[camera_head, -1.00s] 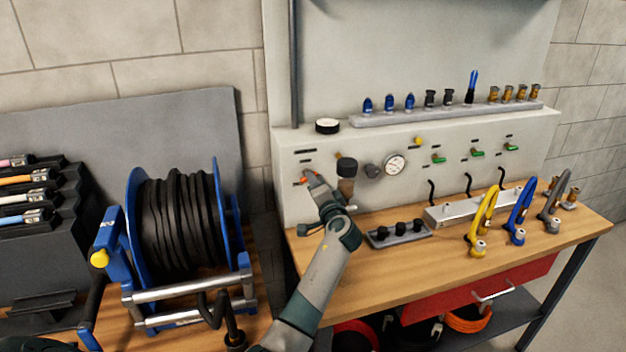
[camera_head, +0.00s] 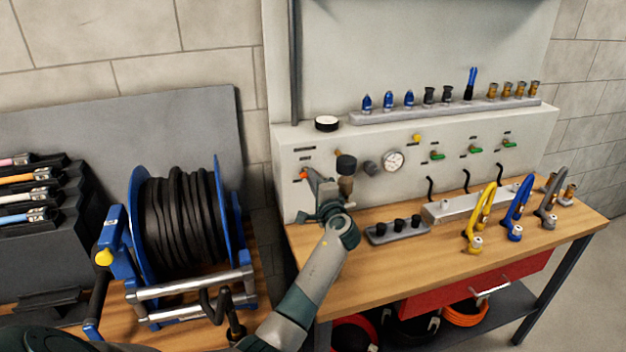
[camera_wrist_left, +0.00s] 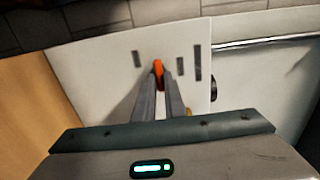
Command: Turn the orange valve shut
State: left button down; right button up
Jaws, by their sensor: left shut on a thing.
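The orange valve (camera_head: 304,175) sits on the left part of the pale panel front. In the left wrist view the orange handle (camera_wrist_left: 158,70) shows between the fingertips. My left gripper (camera_head: 309,172) reaches the panel from the front and is shut on the valve handle; its fingers (camera_wrist_left: 160,88) lie on both sides of it. The fingers hide part of the handle and its stem. My right gripper is not in view.
A black-capped brass fitting (camera_head: 346,166) and a pressure gauge (camera_head: 393,161) stick out right of the valve. A grey block with black plugs (camera_head: 398,231) sits on the wooden bench (camera_head: 360,275) below. A blue hose reel (camera_head: 180,235) stands at the left.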

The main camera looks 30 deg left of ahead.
pick_arm(q)
jog(key=c, duration=1.8)
grip_release()
jog(key=b+v, duration=0.5)
jog(key=v, duration=1.2)
jog(key=shift+s, duration=0.15)
